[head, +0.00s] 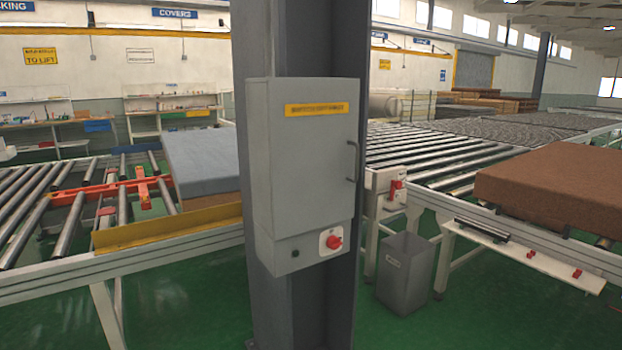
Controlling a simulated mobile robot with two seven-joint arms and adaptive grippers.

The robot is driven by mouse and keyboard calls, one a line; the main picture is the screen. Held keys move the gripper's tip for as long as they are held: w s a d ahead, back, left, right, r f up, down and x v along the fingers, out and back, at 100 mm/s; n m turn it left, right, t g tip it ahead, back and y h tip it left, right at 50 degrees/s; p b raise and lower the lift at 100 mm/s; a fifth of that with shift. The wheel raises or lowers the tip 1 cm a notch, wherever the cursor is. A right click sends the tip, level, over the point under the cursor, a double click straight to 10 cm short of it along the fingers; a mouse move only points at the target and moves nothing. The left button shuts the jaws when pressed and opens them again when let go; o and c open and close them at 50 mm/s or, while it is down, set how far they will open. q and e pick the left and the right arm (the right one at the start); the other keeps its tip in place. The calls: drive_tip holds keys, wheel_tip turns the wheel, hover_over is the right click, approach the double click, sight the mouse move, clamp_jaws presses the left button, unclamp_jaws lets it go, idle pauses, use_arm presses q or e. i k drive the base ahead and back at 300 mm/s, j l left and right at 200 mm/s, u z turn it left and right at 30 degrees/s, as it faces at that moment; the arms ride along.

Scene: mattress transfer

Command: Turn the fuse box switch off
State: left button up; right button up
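A grey fuse box (300,170) is mounted on a dark grey column in the middle of the head view. Its door is closed, with a yellow label (315,109) near the top and a handle (352,161) on the right edge. A red rotary switch (334,242) on a pale plate sits at the lower right of the box front. The switch's exact position is too small to tell. A small dark round spot is to the left of the switch. Neither of my grippers is in view.
Roller conveyors flank the column (278,320). A blue-grey mattress (200,158) lies left, a brown mattress (550,186) right. A grey bin (405,272) stands on the green floor right of the column. A shelf (520,258) juts from the right conveyor. The floor before the column looks clear.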

sight(333, 242)
drive_tip(key=i+l, duration=0.15)
drive_tip(key=l, duration=0.25)
drive_tip(key=i+l+u, duration=0.15)
drive_tip(key=l, duration=0.25)
drive_tip(key=i+l, duration=0.2)
drive_tip(key=l, duration=0.2)
drive_tip(key=i+l+u, duration=0.1)
drive_tip(key=l, duration=0.3)
drive_tip(key=i+l, duration=0.2)
drive_tip(key=l, duration=0.2)
drive_tip(key=i+l+u, duration=0.15)
drive_tip(key=l, duration=0.25)
